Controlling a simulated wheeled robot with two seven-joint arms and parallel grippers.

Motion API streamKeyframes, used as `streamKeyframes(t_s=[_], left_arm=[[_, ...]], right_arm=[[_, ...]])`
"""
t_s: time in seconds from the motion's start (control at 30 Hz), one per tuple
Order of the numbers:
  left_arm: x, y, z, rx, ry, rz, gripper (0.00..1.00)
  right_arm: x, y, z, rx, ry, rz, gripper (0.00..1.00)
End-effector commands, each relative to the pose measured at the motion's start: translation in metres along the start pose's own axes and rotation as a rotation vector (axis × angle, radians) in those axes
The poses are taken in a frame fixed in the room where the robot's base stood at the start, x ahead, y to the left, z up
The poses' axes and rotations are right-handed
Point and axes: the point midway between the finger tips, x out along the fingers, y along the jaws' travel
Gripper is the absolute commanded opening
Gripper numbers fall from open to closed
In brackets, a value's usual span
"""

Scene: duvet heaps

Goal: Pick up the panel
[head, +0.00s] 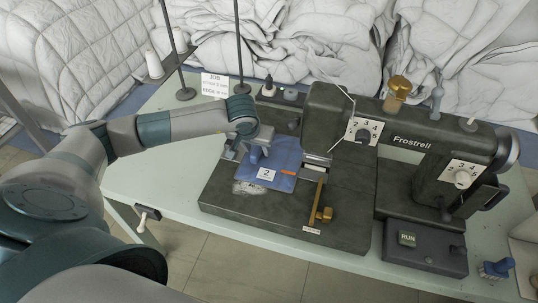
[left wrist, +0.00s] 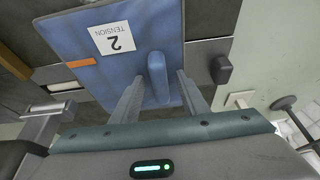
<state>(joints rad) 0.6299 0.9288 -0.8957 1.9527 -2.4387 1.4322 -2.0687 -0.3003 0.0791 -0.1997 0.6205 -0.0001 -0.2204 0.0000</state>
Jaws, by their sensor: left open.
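The panel (head: 280,172) is a blue plate on the sewing machine's dark bed, with a white label reading 2 and an orange mark. In the left wrist view the panel (left wrist: 80,37) shows its label, reading TENSION 2, and a raised blue handle (left wrist: 157,75). My left gripper (head: 256,153) is over the panel's left part. In the left wrist view my left gripper (left wrist: 162,78) is open, with one finger on each side of the handle; I cannot tell whether either touches it. My right gripper is not in view.
The dark Frostrell sewing machine (head: 400,140) stands right of the panel, with dials and a brass knob. A brass-ended lever (head: 323,214) lies close to the panel's right. A job card (head: 214,85) and thread stands are behind. White duvets (head: 280,45) are heaped beyond the pale table (head: 150,190).

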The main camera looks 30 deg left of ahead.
Motion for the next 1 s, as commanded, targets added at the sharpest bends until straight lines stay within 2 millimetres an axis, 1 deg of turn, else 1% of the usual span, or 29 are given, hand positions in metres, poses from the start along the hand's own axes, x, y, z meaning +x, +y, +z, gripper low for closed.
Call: streamKeyframes(t_s=[0.27, 0.3, 0.37, 0.4, 0.43, 0.8, 1.0], left_arm=[[-0.0004, -0.0001, -0.0002, 0.000, 0.000, 0.000, 0.41], [-0.0004, -0.0001, -0.0002, 0.000, 0.000, 0.000, 0.31], [-0.0004, -0.0001, -0.0002, 0.000, 0.000, 0.000, 0.17], [-0.0004, -0.0001, -0.0002, 0.000, 0.000, 0.000, 0.07], [-0.0005, -0.0002, -0.0002, 0.000, 0.000, 0.000, 0.00], [-0.0014, -0.0001, -0.0010, 0.000, 0.001, 0.000, 0.00], [-0.0088, -0.0003, -0.0047, 0.000, 0.004, 0.000, 0.00]], right_arm=[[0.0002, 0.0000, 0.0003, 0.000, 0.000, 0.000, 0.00], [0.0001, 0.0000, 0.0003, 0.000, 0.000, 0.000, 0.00], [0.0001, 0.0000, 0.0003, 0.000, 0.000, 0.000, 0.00], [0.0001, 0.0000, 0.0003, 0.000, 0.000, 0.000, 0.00], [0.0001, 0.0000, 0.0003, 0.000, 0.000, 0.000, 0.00], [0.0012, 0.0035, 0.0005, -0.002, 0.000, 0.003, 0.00], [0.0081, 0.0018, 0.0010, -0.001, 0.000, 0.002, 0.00]])
